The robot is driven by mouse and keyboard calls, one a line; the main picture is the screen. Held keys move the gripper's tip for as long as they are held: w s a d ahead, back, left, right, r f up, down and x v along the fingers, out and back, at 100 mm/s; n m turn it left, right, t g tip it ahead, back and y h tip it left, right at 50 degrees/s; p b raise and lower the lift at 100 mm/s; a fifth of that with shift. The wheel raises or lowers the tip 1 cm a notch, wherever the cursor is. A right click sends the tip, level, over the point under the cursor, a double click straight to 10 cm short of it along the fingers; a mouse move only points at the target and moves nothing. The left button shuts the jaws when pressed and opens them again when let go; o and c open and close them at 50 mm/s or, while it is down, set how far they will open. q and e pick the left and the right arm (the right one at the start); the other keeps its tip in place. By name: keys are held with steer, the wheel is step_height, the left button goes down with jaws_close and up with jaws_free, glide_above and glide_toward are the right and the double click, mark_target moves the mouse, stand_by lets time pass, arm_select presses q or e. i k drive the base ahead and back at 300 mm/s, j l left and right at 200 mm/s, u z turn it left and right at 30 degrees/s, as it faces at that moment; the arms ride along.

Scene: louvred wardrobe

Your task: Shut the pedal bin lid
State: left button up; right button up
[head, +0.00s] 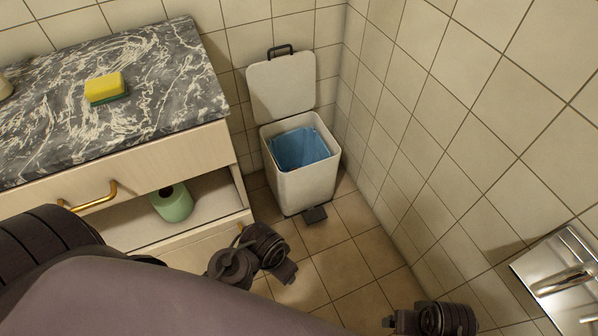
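The pedal bin (305,185) is a white, square-sided bin standing on the floor in the corner. Its lid (281,86) is up, leaning back toward the wall, with a dark handle (280,50) at its top edge. A blue liner (300,149) shows inside the open bin. A dark pedal (315,215) sticks out at the foot. My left gripper (284,270) is low in front of the bin, apart from it. My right gripper (391,321) is at the bottom edge, farther from the bin. Neither set of fingers shows clearly.
A marble-topped cabinet (140,110) stands left of the bin, bearing a yellow-green sponge (105,87). A tiled wall (440,120) closes the right side. A metal fixture (565,280) is at lower right. Floor before the bin is clear.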

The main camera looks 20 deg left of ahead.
mark_target(282, 87)
steer(key=u, duration=0.65)
steer(key=i+l+u, duration=0.1)
steer(key=u, duration=1.15)
steer(key=l+u, duration=0.15)
steer(key=u, duration=1.1)
steer(key=l+u, duration=0.15)
steer(key=u, duration=1.15)
steer(key=k+u, duration=0.1)
steer(key=u, duration=0.5)
steer(key=k+l+z, duration=0.1)
steer(key=z, duration=0.85)
